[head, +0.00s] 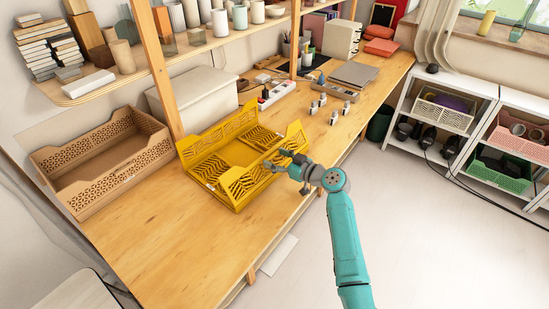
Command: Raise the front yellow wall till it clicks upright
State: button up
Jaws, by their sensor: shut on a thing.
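The yellow crate (205,166) stands on the wooden workbench, its back wall (222,128) upright. The front yellow wall (232,190), with slanted cut-outs, runs along the side nearest me and sits low; its exact tilt is hard to tell. My gripper (280,163) is at the right part of this front wall and appears shut on its edge. The fingertips are small and partly hidden, so the exact contact is unclear.
A tan crate (105,165) stands to the left of the yellow one. A white box (193,98) is behind it. Several small metallic pieces (321,101) and a power strip (277,94) lie on the bench (165,235) to the right. The bench front is clear.

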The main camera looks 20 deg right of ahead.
jog(key=shift+s+d, duration=0.1)
jog(key=shift+s, duration=0.05)
jog(key=shift+f, duration=0.1)
dwell(0.3)
jog(key=o, duration=1.7)
jog(key=v, duration=1.2)
jog(key=shift+d+f, duration=0.1)
jog(key=shift+f, duration=0.2)
